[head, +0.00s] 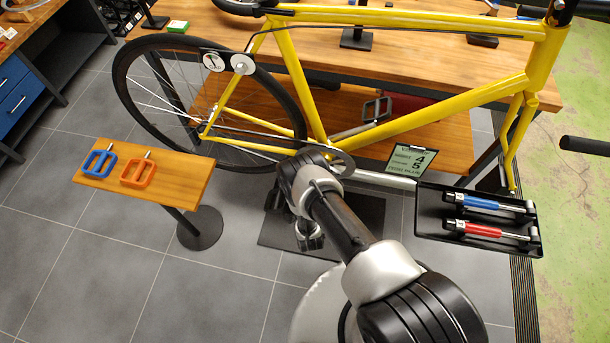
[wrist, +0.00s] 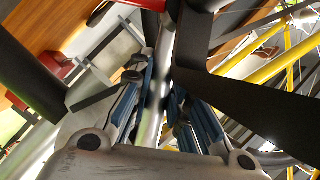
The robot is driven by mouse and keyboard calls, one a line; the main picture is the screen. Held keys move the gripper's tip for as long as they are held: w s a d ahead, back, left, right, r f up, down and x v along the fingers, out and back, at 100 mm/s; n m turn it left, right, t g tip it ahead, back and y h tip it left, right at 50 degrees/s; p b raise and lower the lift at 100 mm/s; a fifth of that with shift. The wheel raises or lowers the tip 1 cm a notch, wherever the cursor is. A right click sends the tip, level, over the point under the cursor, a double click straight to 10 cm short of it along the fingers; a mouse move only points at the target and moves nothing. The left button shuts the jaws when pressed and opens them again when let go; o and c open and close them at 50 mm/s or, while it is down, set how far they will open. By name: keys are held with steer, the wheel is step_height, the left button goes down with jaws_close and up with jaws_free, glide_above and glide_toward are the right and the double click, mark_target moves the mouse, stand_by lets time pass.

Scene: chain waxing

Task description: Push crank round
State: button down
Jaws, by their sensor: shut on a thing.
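The yellow bike (head: 385,130) stands across the view with its dark chainring (head: 341,164) low in the middle. A grey-black pedal (head: 376,108) sits on a crank arm (head: 348,133) that points up and right behind the frame. My wrist covers the near side of the crank area in the head view, and my gripper is mostly hidden below it. In the wrist view my gripper (wrist: 160,82) has its blue-padded fingers closed around a silver bar, apparently the crank (wrist: 154,112). The bar's far end is not clear.
A black tray (head: 428,222) with blue-handled (head: 480,203) and red-handled tools (head: 485,231) stands at right. The rear wheel (head: 121,97) and a wooden bench (head: 410,50) lie behind.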

steer(key=shift+w+a+r+m+t+p, duration=0.1)
steer(key=shift+a+r+m+t+p, duration=0.2)
steer(key=shift+r+m, duration=0.55)
steer(key=shift+w+a+r+m+t+p, duration=0.1)
steer(key=shift+a+r+m+t, duration=0.2)
steer(key=shift+a+r+m, duration=0.35)
steer(key=shift+d+r, duration=0.15)
steer(key=shift+r, duration=0.1)
steer(key=c, duration=1.5)
jaws_free()
steer(key=shift+s+d, duration=0.15)
steer(key=shift+s, duration=1.2)
steer(key=shift+s+d, duration=0.2)
steer(key=shift+s, duration=1.1)
steer(key=shift+s+d, duration=0.15)
steer(key=shift+s, duration=1.2)
